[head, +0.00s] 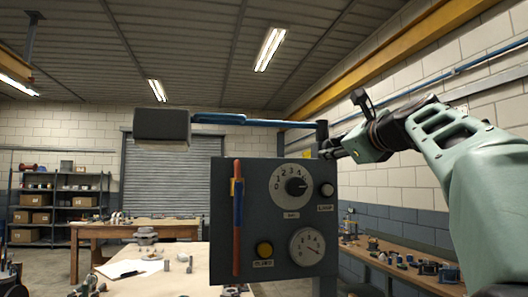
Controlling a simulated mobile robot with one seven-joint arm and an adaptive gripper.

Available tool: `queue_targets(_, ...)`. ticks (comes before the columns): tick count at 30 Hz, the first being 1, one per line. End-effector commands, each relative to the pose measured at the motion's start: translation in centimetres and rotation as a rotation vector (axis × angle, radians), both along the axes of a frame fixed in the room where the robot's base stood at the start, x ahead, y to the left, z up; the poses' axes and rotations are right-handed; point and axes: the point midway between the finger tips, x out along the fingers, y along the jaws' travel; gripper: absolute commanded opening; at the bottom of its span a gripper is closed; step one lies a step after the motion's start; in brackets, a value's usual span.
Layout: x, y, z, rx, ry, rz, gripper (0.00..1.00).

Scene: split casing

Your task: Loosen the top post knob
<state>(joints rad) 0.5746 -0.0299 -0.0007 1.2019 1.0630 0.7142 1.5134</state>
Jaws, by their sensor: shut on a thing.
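A dark upright post (322,133) rises behind the right edge of a grey control box (256,170). A blue bar (250,121) runs left from near its top to a dark block (162,126). My gripper (325,152) reaches in from the right, level, with its fingertips at the upper part of the post, just above the box. Its jaws are shut on the top post knob, which is too small and too covered by the fingers to make out. The turn of the knob cannot be seen.
A bench with small parts (420,279) stands at right. Worktables (140,232) and a shelf (60,188) stand behind at left.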

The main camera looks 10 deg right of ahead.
Motion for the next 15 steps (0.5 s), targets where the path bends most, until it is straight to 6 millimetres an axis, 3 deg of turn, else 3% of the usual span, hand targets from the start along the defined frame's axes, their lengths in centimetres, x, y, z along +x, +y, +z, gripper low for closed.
queue_targets(15, 0.03, 0.02, -0.15, -0.483, -0.017, 0.001, 0.10)
